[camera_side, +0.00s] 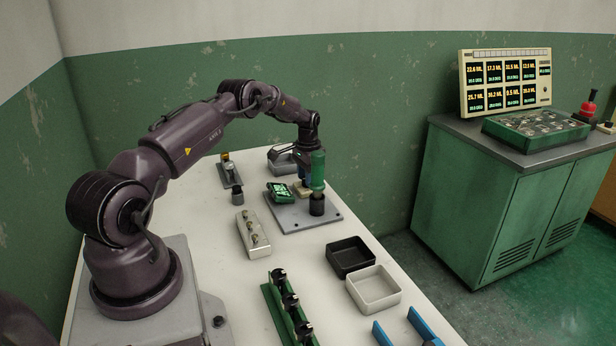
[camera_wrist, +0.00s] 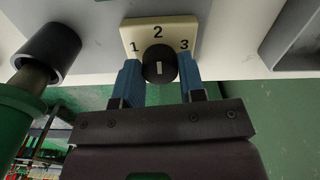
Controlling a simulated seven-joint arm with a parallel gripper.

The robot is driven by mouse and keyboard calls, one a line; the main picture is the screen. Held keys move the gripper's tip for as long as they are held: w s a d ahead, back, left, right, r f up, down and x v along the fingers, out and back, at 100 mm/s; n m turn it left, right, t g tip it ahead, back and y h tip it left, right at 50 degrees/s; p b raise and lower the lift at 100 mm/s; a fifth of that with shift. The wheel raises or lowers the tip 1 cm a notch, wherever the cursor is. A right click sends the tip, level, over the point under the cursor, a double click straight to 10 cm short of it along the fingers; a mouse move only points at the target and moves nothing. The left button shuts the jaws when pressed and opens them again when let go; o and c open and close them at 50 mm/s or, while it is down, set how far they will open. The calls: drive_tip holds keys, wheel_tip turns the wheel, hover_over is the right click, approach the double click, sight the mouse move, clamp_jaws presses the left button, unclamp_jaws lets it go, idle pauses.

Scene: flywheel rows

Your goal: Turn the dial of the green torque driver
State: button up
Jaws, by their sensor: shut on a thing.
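The green torque driver (camera_side: 318,170) stands upright with its black lower end (camera_side: 317,205) on a grey base plate. In the wrist view its green body (camera_wrist: 18,122) and black end (camera_wrist: 46,52) show at the left. The black dial (camera_wrist: 158,60) sits on a cream plate (camera_wrist: 130,32) marked 1, 2 and 3. Its white mark lines up with the 2. My gripper (camera_wrist: 160,76) has its blue fingers shut on the dial, one on each side. In the side view my gripper (camera_side: 305,178) is behind the driver and partly hidden.
A green display unit (camera_side: 281,192) stands left of the driver on the base plate (camera_side: 300,218). A black tray (camera_side: 350,256) and a white tray (camera_side: 373,290) lie nearer the camera. A pale block with several pegs (camera_side: 252,233) is at the left.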

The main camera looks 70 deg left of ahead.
drive_tip(key=o, duration=0.9)
wheel_tip(320, 180, up, 13)
drive_tip(key=shift+r, duration=0.1)
drive_tip(key=s+d+r+m+t+y, duration=0.1)
drive_tip(key=s+d+r+t, duration=0.2)
drive_tip(key=d+r, duration=1.85)
drive_tip(key=s+d+f+t, duration=0.1)
drive_tip(key=s+d, duration=0.4)
drive_tip(key=s, duration=0.1)
drive_tip(key=s+d+f, duration=0.1)
drive_tip(key=s+d, duration=0.5)
drive_tip(key=s, duration=0.1)
drive_tip(key=s+d+f+t+h, duration=0.1)
drive_tip(key=s+d, duration=0.4)
drive_tip(key=s, duration=0.1)
drive_tip(key=shift+s+d+f+t, duration=0.2)
drive_tip(key=shift+d+t, duration=0.1)
drive_tip(key=shift+d, duration=0.05)
